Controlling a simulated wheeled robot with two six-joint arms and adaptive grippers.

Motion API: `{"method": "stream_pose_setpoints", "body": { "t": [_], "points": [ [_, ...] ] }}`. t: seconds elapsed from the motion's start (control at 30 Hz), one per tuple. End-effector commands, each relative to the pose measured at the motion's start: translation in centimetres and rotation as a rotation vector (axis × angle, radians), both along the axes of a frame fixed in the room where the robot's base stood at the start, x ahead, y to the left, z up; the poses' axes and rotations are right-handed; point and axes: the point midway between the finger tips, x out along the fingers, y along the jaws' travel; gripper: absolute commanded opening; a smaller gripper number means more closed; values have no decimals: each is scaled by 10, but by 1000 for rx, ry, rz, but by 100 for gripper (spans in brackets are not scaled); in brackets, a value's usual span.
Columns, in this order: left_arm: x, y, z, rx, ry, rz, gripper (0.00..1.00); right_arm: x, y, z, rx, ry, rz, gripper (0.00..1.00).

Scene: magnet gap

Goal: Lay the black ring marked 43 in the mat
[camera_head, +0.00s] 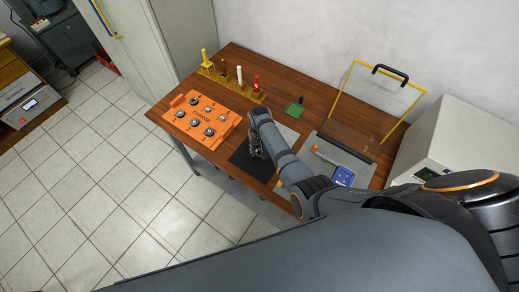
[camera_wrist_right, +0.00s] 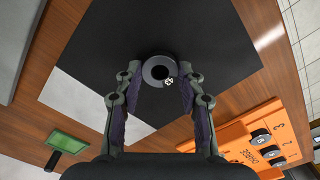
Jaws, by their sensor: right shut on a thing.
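A black ring (camera_wrist_right: 147,76) with a pale mark on its face, too small to read surely, sits between the fingertips of my right gripper (camera_wrist_right: 157,84) in the right wrist view. The gripper is shut on it. The ring is over the dark mat (camera_wrist_right: 120,35); I cannot tell if it touches the mat. In the head view, my right gripper (camera_head: 257,152) is low over the mat (camera_head: 245,163), and the ring is hidden there. My left gripper is not in view.
An orange charge tray (camera_head: 198,115) with several black rings stands left of the mat. Behind are a yellow rack (camera_head: 235,83) with coloured posts and a green item (camera_head: 294,109). A yellow-framed clear guard (camera_head: 352,90) and a blue-screened device (camera_head: 344,176) stand right.

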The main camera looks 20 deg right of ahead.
Motion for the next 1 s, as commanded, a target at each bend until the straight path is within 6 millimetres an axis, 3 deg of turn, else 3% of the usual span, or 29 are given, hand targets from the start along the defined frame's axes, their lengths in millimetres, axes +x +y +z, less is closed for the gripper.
{"method": "stream_pose_setpoints", "body": {
  "t": [0.9,0.93,1.0],
  "points": [
    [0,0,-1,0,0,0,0,0,0,-3,0,-1,0,11],
    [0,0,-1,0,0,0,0,0,0,-3,0,-1,0,40],
    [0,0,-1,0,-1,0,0,0,0,-3,0,-1,0,50]
  ]
}}
